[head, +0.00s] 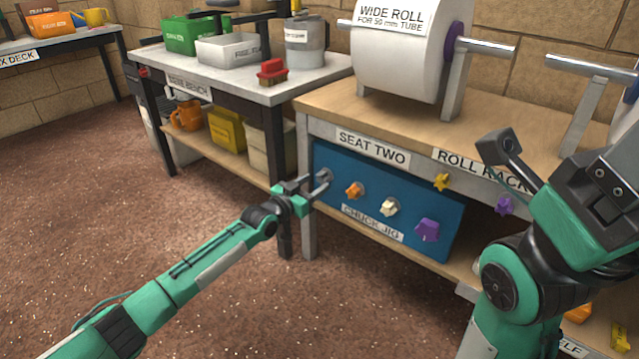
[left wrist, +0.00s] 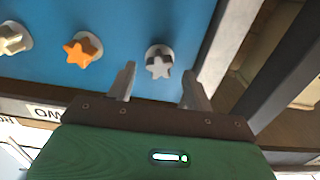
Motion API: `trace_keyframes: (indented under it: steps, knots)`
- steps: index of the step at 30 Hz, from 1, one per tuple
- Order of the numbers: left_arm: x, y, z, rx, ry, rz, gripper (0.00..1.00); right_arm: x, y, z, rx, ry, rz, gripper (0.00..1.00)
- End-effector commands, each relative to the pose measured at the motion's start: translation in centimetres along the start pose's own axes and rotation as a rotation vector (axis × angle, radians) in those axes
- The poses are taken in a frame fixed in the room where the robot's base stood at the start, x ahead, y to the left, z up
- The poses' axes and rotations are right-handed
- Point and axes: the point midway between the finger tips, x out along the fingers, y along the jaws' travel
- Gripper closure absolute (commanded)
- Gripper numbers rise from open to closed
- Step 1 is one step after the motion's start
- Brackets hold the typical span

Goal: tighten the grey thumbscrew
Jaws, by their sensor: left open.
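The grey thumbscrew (left wrist: 159,62) is a small star-shaped knob on a round pale base on the blue chuck jig panel (head: 335,196). In the head view it is hard to tell apart from the fingertips at the panel's left end. My left gripper (head: 319,184) is open there. In the left wrist view its two fingers (left wrist: 160,84) point at the panel, one to each side of the thumbscrew and a little below it in the picture. Nothing is between the fingers. My right gripper's dark and green housing (head: 603,196) is at the right, but its fingertips cannot be made out.
An orange knob (head: 354,190), a cream knob (head: 388,207) and a purple knob (head: 428,230) sit to the right on the panel. A yellow knob (head: 441,182) is on the bench's front edge. A table leg (head: 306,190) stands close by my left gripper. The floor (head: 150,240) is clear.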

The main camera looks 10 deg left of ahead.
Motion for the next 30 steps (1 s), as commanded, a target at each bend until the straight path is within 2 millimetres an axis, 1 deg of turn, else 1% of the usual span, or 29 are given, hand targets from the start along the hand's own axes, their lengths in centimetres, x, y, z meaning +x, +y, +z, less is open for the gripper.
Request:
trace_keyframes:
  steps: [3,12,22,23,24,26,27,29,30]
  knots:
    - [0.7,0.0,0.1,0.001,0.002,0.0,0.47,-0.6,0.0,-0.2,0.0,0.0,0.001,0.27]
    - [2.1,0.0,0.1,0.001,0.002,0.0,0.47,-1.7,-0.1,-0.5,0.0,0.0,0.001,0.27]
    - [2.3,0.0,-0.1,0.0,0.001,0.0,0.47,-1.7,-0.1,-0.5,0.0,0.0,0.001,0.27]
    - [2.3,0.0,-0.1,0.0,0.001,0.0,0.49,-1.7,-0.1,-0.5,0.0,0.0,0.001,0.27]
    - [2.3,0.0,-0.1,0.0,0.001,0.0,0.57,-1.7,-0.1,-0.5,0.0,0.0,0.001,0.27]
    - [2.3,0.0,-0.1,0.0,0.001,0.0,0.69,-1.7,-0.1,-0.5,0.0,0.0,0.001,0.27]
    - [2.3,0.0,-0.1,0.0,0.001,0.0,0.77,-1.7,-0.1,-0.5,0.0,0.0,0.001,0.27]
    - [2.3,0.0,-0.1,0.0,0.001,0.0,0.89,-1.7,-0.1,-0.5,0.0,0.0,0.001,0.27]
    - [2.3,0.0,-0.1,0.0,0.001,0.0,0.91,-1.7,-0.1,-0.5,0.0,0.0,0.001,0.27]
